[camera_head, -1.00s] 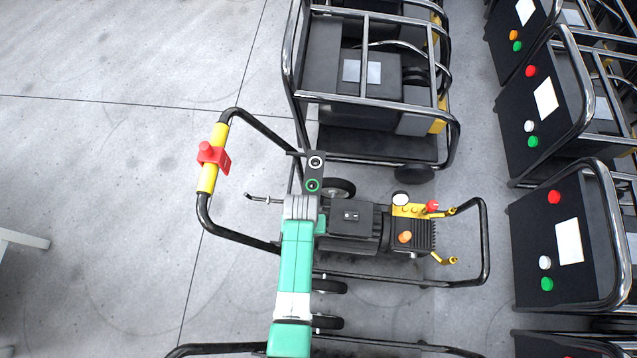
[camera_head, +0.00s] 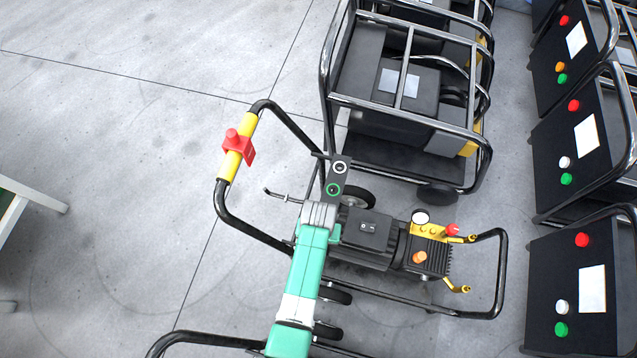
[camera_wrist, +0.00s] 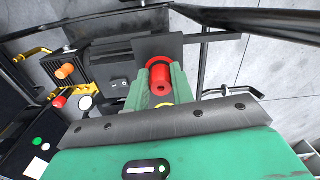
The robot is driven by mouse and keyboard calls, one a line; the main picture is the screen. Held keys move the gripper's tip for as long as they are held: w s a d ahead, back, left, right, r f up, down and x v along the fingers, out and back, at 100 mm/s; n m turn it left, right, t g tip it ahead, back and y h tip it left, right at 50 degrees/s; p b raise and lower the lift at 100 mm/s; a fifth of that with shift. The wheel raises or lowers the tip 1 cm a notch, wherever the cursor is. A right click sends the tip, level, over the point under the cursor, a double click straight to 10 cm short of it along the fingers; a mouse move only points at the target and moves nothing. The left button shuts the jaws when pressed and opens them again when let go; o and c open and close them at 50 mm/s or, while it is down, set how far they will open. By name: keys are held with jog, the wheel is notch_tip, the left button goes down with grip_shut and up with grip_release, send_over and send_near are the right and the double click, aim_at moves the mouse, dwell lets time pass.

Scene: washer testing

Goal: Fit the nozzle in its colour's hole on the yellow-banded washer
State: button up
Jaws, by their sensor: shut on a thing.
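The washer (camera_head: 365,229) has a yellow band (camera_head: 238,155) on its handle. Its dark nozzle plate (camera_head: 347,165) shows a white ring and a green ring in the head view; my gripper hides the rest. In the wrist view, my gripper (camera_wrist: 160,84) is shut on a red nozzle (camera_wrist: 161,78), between its two green fingers. The nozzle is over the plate (camera_wrist: 196,38), with a red ring around its far end. I cannot tell how deep it sits in a hole. A bit of yellow (camera_wrist: 165,105) shows between the fingers, partly hidden.
A red clamp (camera_head: 238,146) sits on the handle band. A gauge (camera_head: 420,217) and coloured knobs are on the pump's right side. A caged machine (camera_head: 410,100) stands close behind, and black control panels (camera_head: 585,140) line the right. Floor at left is open.

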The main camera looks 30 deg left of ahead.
jog(key=shift+f, duration=0.1)
jog(key=o, duration=1)
jog(key=shift+o, duration=0.2)
notch_tip(320, 180, up, 8)
jog(key=p, duration=0.2)
jog(key=shift+f+p, duration=0.1)
jog(key=shift+p, duration=0.25)
